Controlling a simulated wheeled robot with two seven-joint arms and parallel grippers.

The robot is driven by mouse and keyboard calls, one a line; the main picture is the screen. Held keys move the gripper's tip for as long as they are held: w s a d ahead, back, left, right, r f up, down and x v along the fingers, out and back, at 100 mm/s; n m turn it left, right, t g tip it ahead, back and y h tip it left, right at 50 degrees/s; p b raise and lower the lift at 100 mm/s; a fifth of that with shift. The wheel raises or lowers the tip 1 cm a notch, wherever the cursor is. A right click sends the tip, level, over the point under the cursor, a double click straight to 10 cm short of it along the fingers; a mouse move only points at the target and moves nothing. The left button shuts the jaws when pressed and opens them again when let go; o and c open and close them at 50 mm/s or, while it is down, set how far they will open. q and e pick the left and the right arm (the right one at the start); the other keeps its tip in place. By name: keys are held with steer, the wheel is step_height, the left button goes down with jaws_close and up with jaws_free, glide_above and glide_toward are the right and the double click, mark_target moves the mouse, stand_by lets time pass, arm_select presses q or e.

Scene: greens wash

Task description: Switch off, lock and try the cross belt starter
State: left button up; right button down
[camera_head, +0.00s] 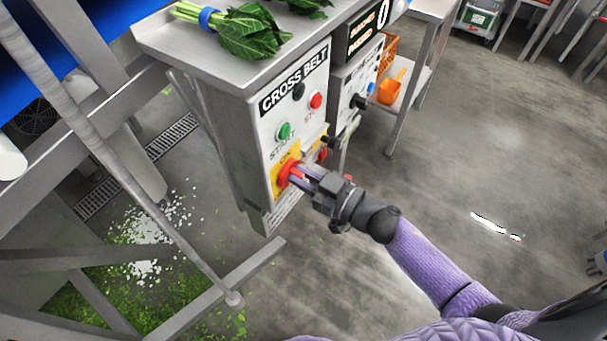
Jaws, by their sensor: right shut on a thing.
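The cross belt starter (257,127) is a grey box with a black "CROSS BELT" label, a green start button (284,131) and a red stop button (316,100). Low on its face is a red rotary switch (285,176) on a yellow plate (276,188). My right gripper (297,173) is at this switch, its fingers shut on the red handle. The fingers hide part of the handle, so I cannot tell its exact position. No padlock can be made out on the switch. My left gripper is not in view.
Leafy greens with a blue band (247,28) lie on the steel top (170,38) above the starter. A second control box (351,92) stands close on the right. An orange scoop (391,88) sits on a shelf behind. Open floor (460,160) lies to the right.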

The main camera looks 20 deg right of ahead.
steer(key=n, duration=0.7)
steer(key=shift+s+a+f+n, duration=0.2)
steer(key=shift+a+f+n, duration=0.05)
steer(key=shift+n, duration=0.15)
steer(key=shift+s+a+f+n+b, duration=0.1)
steer(key=shift+n+b, duration=0.15)
steer(key=shift+n, duration=1.25)
steer(key=shift+f+n+b, duration=0.15)
steer(key=shift+n+b, duration=0.05)
steer(key=shift+n, duration=1.3)
steer(key=shift+s+a+f+n+b, duration=0.1)
steer(key=shift+n+b, duration=0.15)
steer(key=shift+n, duration=1.25)
steer(key=c, duration=0.6)
jaws_free()
steer(key=shift+w, duration=0.1)
steer(key=shift+d, duration=0.15)
